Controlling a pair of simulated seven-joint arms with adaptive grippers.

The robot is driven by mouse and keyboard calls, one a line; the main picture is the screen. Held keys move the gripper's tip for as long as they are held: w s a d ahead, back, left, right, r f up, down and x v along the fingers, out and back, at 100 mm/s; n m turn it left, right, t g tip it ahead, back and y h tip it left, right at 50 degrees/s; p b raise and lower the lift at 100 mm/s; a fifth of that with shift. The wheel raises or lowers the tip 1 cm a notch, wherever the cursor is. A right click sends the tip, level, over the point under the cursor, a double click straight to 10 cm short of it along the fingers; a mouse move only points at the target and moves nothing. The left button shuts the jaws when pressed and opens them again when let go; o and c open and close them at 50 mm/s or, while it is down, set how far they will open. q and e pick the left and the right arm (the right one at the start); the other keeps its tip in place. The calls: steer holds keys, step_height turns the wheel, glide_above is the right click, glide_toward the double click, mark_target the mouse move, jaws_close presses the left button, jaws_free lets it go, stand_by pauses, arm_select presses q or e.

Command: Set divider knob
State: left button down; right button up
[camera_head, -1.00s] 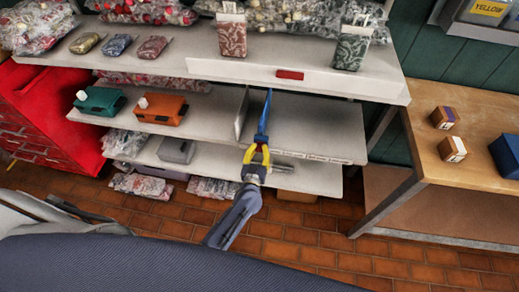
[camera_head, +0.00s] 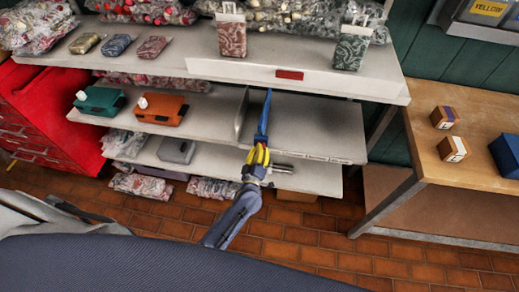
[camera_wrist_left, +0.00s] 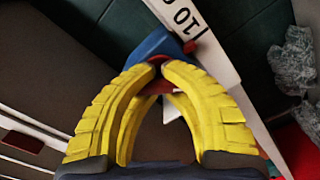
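A blue knob piece (camera_wrist_left: 158,48) with a red part under it sits beside a white scale strip (camera_wrist_left: 182,18) marked "10" in the left wrist view. In the head view a long narrow blue piece (camera_head: 265,112) stands at the shelf front, right of an upright grey divider panel (camera_head: 242,112). My left gripper (camera_head: 259,152) has yellow fingers at the lower end of this blue piece. In the left wrist view its fingertips (camera_wrist_left: 160,66) close on the blue knob; the exact contact is partly hidden. I do not see my right gripper.
A teal box (camera_head: 98,102) and an orange box (camera_head: 160,109) stand on the middle shelf, left of the divider. The shelf right of it is mostly bare. A wooden table (camera_head: 480,175) with small boxes stands to the right.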

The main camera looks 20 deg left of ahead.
arm_select(q)
steer(key=n, duration=0.4)
steer(key=shift+w+a+r, duration=0.1)
steer(key=shift+a+r, duration=0.1)
steer(key=shift+f+n, duration=0.15)
steer(key=shift+n, duration=1.45)
steer(key=shift+f, duration=0.1)
steer(key=c, duration=1.6)
jaws_free()
steer(key=shift+s+a+f, duration=0.1)
steer(key=shift+s+f, duration=0.05)
steer(key=shift+s, duration=0.05)
steer(key=o, duration=0.6)
steer(key=shift+c, duration=0.2)
steer(key=shift+s, duration=0.1)
